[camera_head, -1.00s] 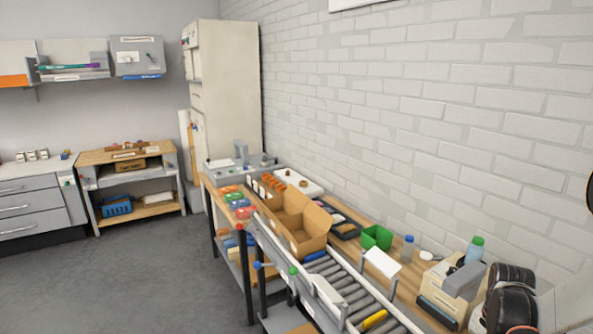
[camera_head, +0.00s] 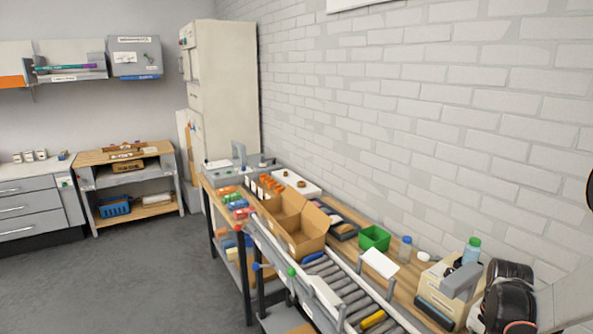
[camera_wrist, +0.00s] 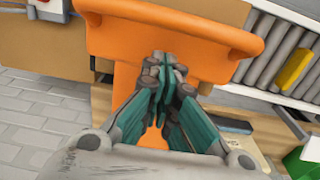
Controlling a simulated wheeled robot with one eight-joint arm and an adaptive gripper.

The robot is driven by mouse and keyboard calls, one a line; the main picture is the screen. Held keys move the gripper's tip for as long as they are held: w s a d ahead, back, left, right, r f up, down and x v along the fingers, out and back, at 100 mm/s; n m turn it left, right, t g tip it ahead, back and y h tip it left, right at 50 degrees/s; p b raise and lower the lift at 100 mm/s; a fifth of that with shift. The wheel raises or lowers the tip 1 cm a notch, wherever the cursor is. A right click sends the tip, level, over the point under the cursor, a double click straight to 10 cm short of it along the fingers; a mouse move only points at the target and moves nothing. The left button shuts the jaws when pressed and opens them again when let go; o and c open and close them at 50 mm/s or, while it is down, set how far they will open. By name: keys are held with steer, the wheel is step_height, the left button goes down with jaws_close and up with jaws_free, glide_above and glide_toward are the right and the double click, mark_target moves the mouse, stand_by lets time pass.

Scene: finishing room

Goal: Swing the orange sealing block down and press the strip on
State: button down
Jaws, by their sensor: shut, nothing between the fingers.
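The orange sealing block (camera_wrist: 215,42) fills the upper middle of the wrist view, with a rounded bar along its top edge and a narrower part running down behind my fingers. My gripper (camera_wrist: 164,62) is shut and empty, with its tips in front of the orange face. I cannot tell whether the tips touch it. The orange block is not seen in the head view, and I cannot make out the strip. Tan cardboard-like surfaces (camera_wrist: 50,45) show behind the block.
A roller conveyor (camera_head: 335,280) with a yellow piece (camera_head: 373,319) runs along the bench. An open cardboard box (camera_head: 312,240), a green bin (camera_head: 374,238) and bottles (camera_head: 471,251) stand close by. The yellow piece also shows in the wrist view (camera_wrist: 294,68). Floor at left is clear.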

steer(key=shift+r+p, duration=1.6)
steer(key=shift+r, duration=1.2)
steer(key=w+a+r+n+t+b, duration=0.25)
steer(key=a+r+n, duration=0.25)
steer(key=a+r, duration=0.4)
steer(key=w+a+r+n+t+b, duration=0.1)
steer(key=w+a+r+n+t, duration=0.25)
steer(key=a+r+n, duration=0.45)
steer(key=s+a+f+b, duration=0.3)
steer(key=s+f, duration=0.1)
steer(key=s, duration=0.5)
steer(key=s+a+f+m+t+b, duration=0.1)
steer(key=s+a+f+b, duration=0.2)
steer(key=s, duration=0.6)
steer(key=shift+a+f, duration=0.25)
steer(key=shift+f, duration=0.6)
